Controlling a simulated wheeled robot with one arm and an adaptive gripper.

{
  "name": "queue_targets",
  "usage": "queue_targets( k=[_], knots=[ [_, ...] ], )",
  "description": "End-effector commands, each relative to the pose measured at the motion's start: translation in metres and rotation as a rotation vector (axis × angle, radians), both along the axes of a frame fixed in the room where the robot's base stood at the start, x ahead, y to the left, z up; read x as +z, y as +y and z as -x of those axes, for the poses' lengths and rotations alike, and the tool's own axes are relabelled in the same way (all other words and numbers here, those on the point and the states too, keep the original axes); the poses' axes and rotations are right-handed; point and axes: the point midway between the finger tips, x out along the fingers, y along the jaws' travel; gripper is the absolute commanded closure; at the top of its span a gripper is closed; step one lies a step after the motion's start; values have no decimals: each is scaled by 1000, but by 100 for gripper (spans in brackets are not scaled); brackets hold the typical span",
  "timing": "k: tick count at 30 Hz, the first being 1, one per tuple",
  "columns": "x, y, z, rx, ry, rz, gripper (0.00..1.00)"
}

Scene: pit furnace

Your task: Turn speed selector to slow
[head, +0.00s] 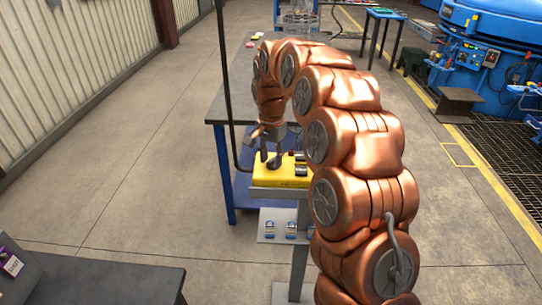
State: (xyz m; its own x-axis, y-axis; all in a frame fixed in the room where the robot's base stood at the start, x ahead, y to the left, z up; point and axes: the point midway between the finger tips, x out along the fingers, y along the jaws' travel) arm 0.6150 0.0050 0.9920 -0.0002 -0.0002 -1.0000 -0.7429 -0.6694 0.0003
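A yellow control box (285,180) sits on a grey stand in the middle of the head view. Dark round controls (300,170) show on its right side. I cannot tell which control is the speed selector, nor its setting. My gripper (269,159) points down at the left part of the box, at the end of my copper-coloured arm. Its dark fingertips are at or just above the top of the box; contact is too small to tell. The gripper partly covers the top of the box, and whether it holds anything is unclear.
A dark-topped table with blue legs (226,106) stands behind the box. A dark table (110,281) is at the front left. Blue machinery (490,50) stands at the far right. The floor on the left is clear.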

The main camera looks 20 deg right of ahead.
Motion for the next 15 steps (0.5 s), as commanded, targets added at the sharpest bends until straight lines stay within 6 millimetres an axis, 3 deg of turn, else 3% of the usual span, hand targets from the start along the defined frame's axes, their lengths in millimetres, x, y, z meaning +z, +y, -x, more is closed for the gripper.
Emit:
queue_targets(
  k=[8, 15],
  knots=[
    [-1, 0, 0, 0, -1, -1, 61],
    [-1, 0, 0, 0, -1, -1, 86]
  ],
)
